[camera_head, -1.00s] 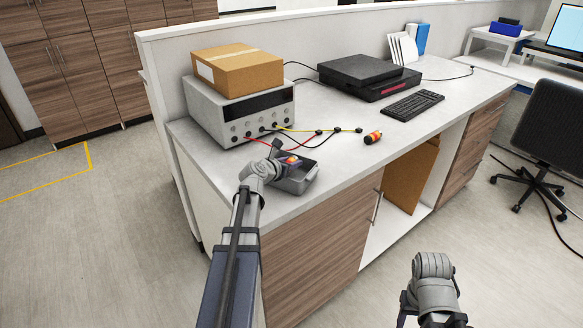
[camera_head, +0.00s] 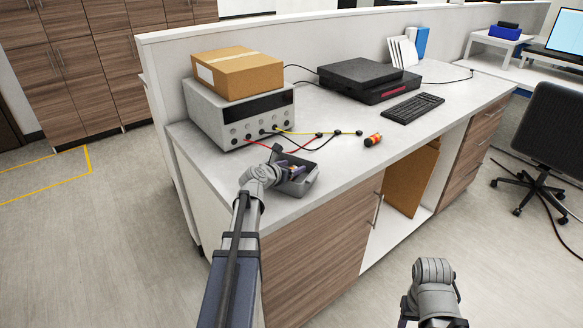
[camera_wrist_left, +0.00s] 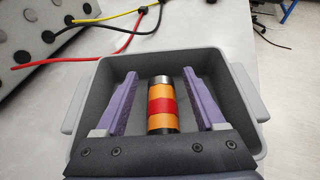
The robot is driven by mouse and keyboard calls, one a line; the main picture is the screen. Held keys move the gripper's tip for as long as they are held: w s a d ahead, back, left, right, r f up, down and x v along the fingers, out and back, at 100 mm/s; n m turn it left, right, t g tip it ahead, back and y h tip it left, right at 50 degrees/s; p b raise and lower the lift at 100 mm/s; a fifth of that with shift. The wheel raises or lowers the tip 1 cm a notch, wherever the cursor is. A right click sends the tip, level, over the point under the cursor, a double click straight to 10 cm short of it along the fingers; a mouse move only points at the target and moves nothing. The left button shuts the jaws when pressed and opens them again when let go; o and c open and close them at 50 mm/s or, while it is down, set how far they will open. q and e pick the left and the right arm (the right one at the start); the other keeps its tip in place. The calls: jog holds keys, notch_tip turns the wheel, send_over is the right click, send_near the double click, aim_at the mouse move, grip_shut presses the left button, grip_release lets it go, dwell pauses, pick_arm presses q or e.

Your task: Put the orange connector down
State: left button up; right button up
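The orange connector (camera_wrist_left: 162,104), a short cylinder with a red band and dark ends, lies in the grey bin (camera_wrist_left: 247,88) in the left wrist view. My left gripper (camera_wrist_left: 161,80) has its purple fingers down in the bin, one on each side of the connector. A gap shows between each finger and the connector, so the gripper is open. In the head view my left gripper (camera_head: 290,169) is over and inside the bin (camera_head: 305,186), and the connector is mostly hidden. My right arm shows at the bottom right, but its gripper is not in view.
A similar orange cylinder (camera_head: 373,139) lies on the desk (camera_head: 345,165) to the right. A grey instrument (camera_head: 240,115) with a cardboard box (camera_head: 238,71) on top stands behind the bin. Its cables run across the desk. A keyboard (camera_head: 413,108) lies farther right.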

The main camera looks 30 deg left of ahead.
pick_arm(q)
jog(key=shift+r, duration=0.15)
jog(key=shift+r+p, duration=0.3)
jog(key=shift+p, duration=0.1)
jog(key=shift+r+p, duration=0.5)
jog(key=p+v, duration=0.4)
jog(key=v, duration=0.8)
jog(key=shift+f, duration=0.25)
